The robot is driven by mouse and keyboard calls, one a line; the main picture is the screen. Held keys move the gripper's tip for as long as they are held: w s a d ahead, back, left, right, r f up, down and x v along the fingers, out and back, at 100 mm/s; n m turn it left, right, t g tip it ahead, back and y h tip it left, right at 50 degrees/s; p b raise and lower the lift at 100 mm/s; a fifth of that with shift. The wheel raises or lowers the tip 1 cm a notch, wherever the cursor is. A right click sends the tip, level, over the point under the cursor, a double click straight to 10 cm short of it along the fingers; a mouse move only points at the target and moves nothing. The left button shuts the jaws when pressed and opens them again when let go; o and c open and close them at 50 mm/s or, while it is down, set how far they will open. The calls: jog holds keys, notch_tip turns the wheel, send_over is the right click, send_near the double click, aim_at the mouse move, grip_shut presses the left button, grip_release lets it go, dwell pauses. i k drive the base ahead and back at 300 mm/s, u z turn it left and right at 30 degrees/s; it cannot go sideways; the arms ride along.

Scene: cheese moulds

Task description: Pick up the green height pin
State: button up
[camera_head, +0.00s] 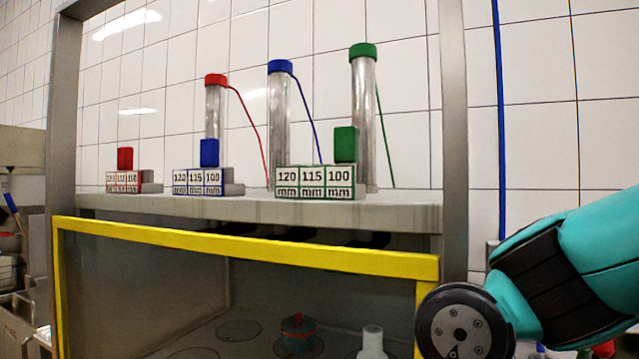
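The green height pin (345,144), a small upright green block, stands at the "100" end of a holder labelled 120, 115 and 100 mm (313,181). The holder sits at the front right of a grey shelf (260,207). Behind it stands a tall clear tube with a green cap (362,51) and a green cord; the holder hides part of its lower end. Only teal and black links of my arm show at the lower right. My gripper is not in view.
A red block (125,158) and a blue block (209,152) stand in similar holders to the left. Tubes with red (215,80) and blue (280,66) caps stand behind. Metal posts (453,130) flank the shelf. A yellow frame (250,246) runs below it.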

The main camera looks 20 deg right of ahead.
aim_at(345, 138)
jog(key=k, duration=1.1)
jog(key=u, duration=1.1)
jog(key=i, duration=1.6)
jog(key=z, duration=0.9)
